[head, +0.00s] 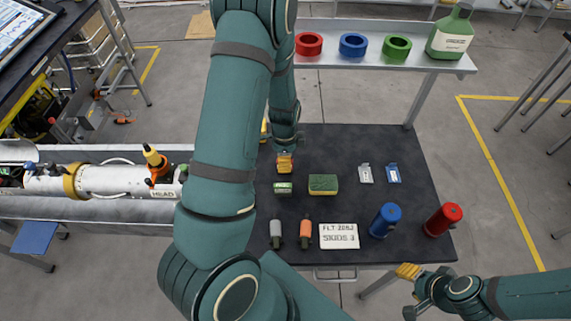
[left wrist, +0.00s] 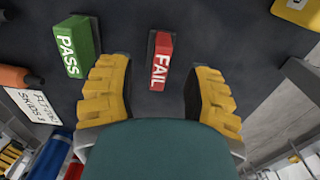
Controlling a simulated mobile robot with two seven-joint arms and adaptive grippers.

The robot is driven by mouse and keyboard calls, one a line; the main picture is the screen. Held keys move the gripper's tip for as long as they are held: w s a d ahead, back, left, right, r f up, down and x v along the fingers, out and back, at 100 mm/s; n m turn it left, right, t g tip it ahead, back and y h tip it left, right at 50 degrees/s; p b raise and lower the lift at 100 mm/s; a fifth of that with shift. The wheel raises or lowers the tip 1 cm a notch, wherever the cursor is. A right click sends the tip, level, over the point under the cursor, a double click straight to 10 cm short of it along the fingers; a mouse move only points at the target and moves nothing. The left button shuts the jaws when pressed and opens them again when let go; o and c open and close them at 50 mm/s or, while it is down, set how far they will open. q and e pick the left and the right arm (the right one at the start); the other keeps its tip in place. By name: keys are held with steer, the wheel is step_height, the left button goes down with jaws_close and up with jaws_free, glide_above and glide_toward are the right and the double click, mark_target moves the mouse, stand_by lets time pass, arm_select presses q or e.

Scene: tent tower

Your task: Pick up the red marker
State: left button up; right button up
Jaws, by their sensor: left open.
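The red marker (left wrist: 161,58) is a small red block lettered FAIL, lying on the dark table. In the left wrist view it lies between and just ahead of the yellow fingers of my left gripper (left wrist: 160,92). The fingers are open, with a clear gap on both sides. In the head view my left gripper (head: 285,162) is over the table behind the green PASS block (head: 283,188), and the red marker is hidden there. The PASS block also shows left of the red marker in the left wrist view (left wrist: 76,45). My right gripper (head: 409,273) is off the table's front right edge; its opening is unclear.
The dark table (head: 420,190) also holds a green-yellow sponge (head: 323,184), a white card (head: 338,236), a blue cylinder (head: 385,220), a red cylinder (head: 443,219) and small packets. A shelf (head: 385,58) behind carries coloured rings and a green bottle (head: 451,34).

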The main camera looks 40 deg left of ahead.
arm_select(q)
step_height(320, 180, down, 4)
steer(key=shift+r, duration=0.1)
jaws_close()
